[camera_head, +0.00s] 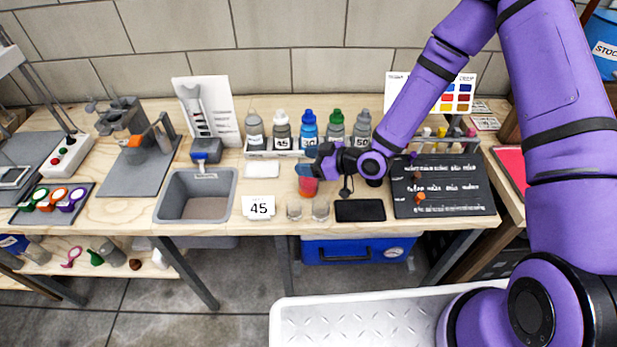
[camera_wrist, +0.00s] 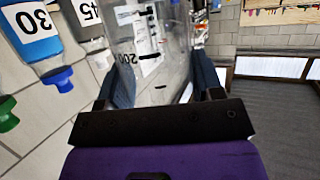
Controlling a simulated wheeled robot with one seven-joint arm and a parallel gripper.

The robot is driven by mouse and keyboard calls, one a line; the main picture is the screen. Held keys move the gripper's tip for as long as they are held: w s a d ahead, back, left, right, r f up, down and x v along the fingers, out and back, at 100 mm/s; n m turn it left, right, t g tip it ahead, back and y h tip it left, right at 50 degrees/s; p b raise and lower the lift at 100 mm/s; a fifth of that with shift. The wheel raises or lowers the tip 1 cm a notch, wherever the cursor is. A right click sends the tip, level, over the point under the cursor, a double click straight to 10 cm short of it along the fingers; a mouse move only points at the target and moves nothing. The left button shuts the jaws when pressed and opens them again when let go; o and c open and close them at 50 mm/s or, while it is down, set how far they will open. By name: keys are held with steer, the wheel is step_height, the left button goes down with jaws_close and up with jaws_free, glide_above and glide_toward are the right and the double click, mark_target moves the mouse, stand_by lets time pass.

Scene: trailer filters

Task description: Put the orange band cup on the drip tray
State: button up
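My gripper (camera_head: 312,170) is over the middle of the bench. In the wrist view its two blue-grey fingers (camera_wrist: 163,85) stand on either side of a clear cup with black marks and the number 200, and appear closed on it. In the head view an orange-red part of the orange band cup (camera_head: 307,187) shows just below the fingers; the rest is hidden by them. I cannot tell if its base touches the bench. A flat black rectangle (camera_head: 360,210), which looks like the drip tray, lies to the right and nearer the front edge, with nothing on it.
Several labelled bottles (camera_head: 282,130) stand in a rack behind. A grey sink (camera_head: 235,195) is left, a blackboard (camera_head: 441,187) right.

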steer(key=c, duration=0.5)
steer(key=shift+r, duration=0.2)
